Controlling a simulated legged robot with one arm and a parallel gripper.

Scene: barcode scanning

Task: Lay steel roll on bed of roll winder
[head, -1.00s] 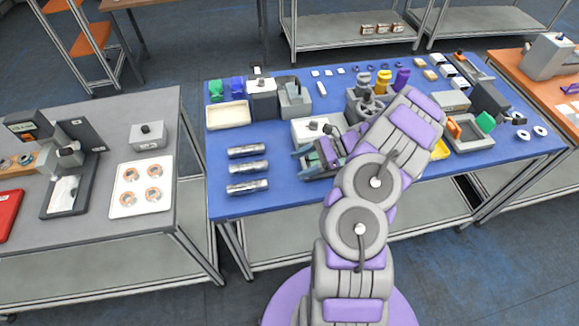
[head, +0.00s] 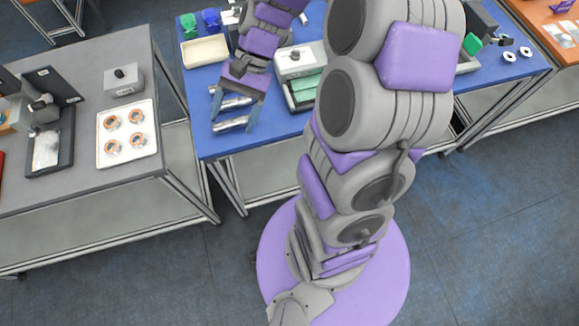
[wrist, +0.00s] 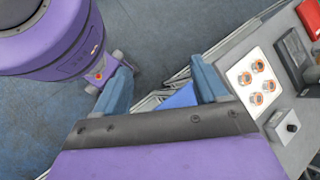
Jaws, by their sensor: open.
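Two shiny steel rolls, a rear one (head: 236,103) and a front one (head: 231,124), lie side by side near the left front edge of the blue table. My gripper (head: 233,113) is open above the rolls, its blue fingers spread to either side in the head view. I cannot tell its height over them. A third roll is hidden. In the wrist view my open gripper (wrist: 162,88) has nothing between its fingers, and no roll shows there. A grey machine with a green bed (head: 304,90), apparently the roll winder, stands to the right, partly hidden by my arm.
A cream tray (head: 203,53) and green and blue parts stand at the back left of the blue table. A grey table (head: 65,175) on the left bears a white plate (head: 101,150) with copper rings and a grey box (head: 124,82). A floor gap separates the tables.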

